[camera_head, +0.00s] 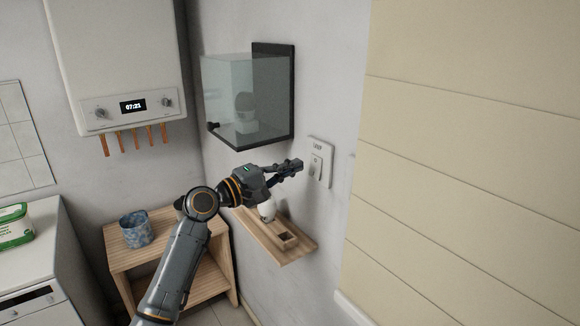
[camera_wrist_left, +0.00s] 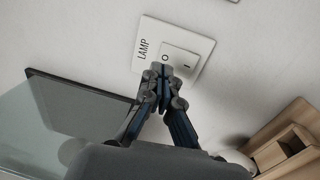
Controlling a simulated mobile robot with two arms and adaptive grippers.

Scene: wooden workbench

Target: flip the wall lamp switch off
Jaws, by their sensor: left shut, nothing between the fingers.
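The wall lamp switch (camera_head: 318,163) is a white plate on the grey wall, right of the glass cabinet. In the left wrist view the switch plate (camera_wrist_left: 196,47) reads LAMP, with a square rocker (camera_wrist_left: 181,62) marked with a circle and a bar. My left gripper (camera_head: 299,164) is shut and empty, its fingertips at the left side of the plate. In the left wrist view the shut fingertips (camera_wrist_left: 161,71) overlap the rocker's circle-marked end. I cannot tell whether they touch it. My right gripper is not in view.
A glass-fronted cabinet (camera_head: 225,95) hangs left of the switch. A wooden wall shelf (camera_head: 297,252) with a white object (camera_head: 267,210) is below. A boiler (camera_head: 115,50) and a wooden stand (camera_head: 160,256) with a blue pot (camera_head: 137,229) are further left.

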